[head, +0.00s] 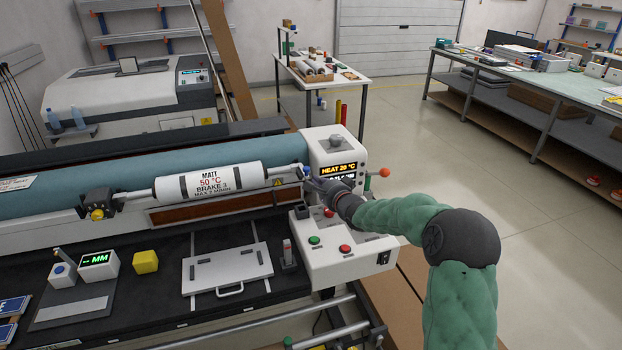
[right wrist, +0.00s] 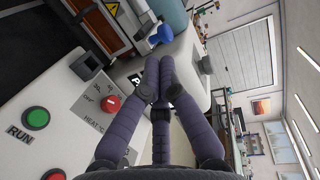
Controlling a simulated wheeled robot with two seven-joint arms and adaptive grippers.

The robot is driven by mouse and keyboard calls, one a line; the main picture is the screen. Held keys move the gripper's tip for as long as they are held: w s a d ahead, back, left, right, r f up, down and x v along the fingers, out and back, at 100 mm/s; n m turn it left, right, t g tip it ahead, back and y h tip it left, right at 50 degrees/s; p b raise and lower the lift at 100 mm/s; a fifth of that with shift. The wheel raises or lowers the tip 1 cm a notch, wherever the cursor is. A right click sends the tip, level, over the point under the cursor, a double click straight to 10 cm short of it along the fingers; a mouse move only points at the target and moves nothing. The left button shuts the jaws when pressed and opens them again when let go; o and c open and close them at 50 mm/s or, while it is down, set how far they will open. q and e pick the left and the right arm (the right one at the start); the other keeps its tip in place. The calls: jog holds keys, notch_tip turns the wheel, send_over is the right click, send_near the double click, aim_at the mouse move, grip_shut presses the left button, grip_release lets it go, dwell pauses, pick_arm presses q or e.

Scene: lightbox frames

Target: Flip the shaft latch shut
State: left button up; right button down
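A roll shaft carries a white film roll (head: 210,182) labelled MATT 50 °C BRAKE 3 across the laminator. At its right end, beside the control housing, is a small blue knob (head: 307,170) that appears to belong to the shaft latch. The blue knob (right wrist: 160,35) shows larger in the right wrist view, just past my fingertips. I cannot tell the latch's exact position. My right gripper (head: 318,183) is close by the knob, its fingers together and apparently empty. In the right wrist view a small gap shows between fingertips (right wrist: 158,65) and knob. My left gripper is out of view.
The control housing (head: 330,145) with its HEAT display stands right behind the right gripper. The control panel (head: 345,258) with green and red buttons lies below it. A red-orange knob (head: 384,173) sticks out on the right. A white plate (head: 228,270) lies on the black table.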

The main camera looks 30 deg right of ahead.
aim_at(307, 172)
jog(key=shift+w+d+f+b, duration=0.15)
jog(key=shift+w+f, duration=0.05)
jog(key=shift+w, duration=1.1)
jog(key=shift+w+d+f+b, duration=0.1)
jog(key=shift+w+f+b, duration=0.05)
jog(key=shift+w, duration=1.1)
